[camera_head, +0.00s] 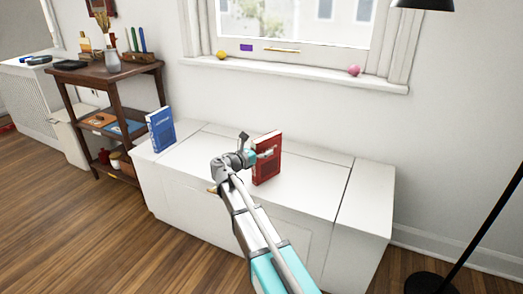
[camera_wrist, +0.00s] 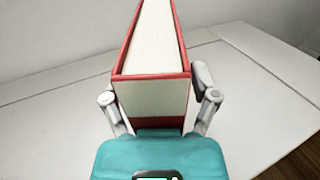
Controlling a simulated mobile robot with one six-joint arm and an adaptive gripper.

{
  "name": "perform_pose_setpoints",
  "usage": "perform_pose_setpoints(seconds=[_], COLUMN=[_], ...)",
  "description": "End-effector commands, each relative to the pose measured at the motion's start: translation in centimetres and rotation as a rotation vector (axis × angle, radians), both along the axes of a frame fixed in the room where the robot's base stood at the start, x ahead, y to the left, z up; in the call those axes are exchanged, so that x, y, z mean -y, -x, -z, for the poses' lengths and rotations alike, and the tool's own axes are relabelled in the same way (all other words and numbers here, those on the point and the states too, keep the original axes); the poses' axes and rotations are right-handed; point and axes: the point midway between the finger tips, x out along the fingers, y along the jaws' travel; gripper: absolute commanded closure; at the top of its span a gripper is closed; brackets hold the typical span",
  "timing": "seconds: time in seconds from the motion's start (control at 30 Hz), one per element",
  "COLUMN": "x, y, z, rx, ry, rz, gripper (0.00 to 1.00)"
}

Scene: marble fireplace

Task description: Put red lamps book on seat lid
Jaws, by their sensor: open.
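A red book (camera_head: 268,158) stands upright on the white seat lid (camera_head: 315,180); I cannot read its title. In the wrist view the red book (camera_wrist: 152,80) shows its pale page edges and red covers, standing on the seat lid (camera_wrist: 50,125). My gripper (camera_head: 265,153) is at the book's near side. In the wrist view its open fingers (camera_wrist: 158,100) lie on either side of the book. The right finger is close to the cover, and I cannot tell whether it touches. The arm hides part of the bench front.
A blue book (camera_head: 160,130) stands upright at the bench's left end. A dark wooden shelf (camera_head: 108,75) with several items stands left of the bench. A yellow ball (camera_head: 221,55) and a pink ball (camera_head: 354,70) sit on the windowsill. A black floor lamp (camera_head: 432,283) stands at right. The lid's right part is clear.

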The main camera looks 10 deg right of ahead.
Motion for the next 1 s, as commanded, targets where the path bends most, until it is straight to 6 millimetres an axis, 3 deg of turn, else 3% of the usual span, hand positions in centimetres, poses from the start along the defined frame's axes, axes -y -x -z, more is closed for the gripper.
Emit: perform_pose_setpoints(seconds=[0.33, 0.47, 1.0], x=[0.0, -0.9, -7.8], y=[0.0, 0.6, 4.8], z=[-0.4, -0.2, -0.2], rx=[0.0, 0.0, 0.0], ry=[0.0, 0.0, 0.0], rz=[0.0, -0.001, -0.002], gripper=[0.23, 0.23, 0.23])
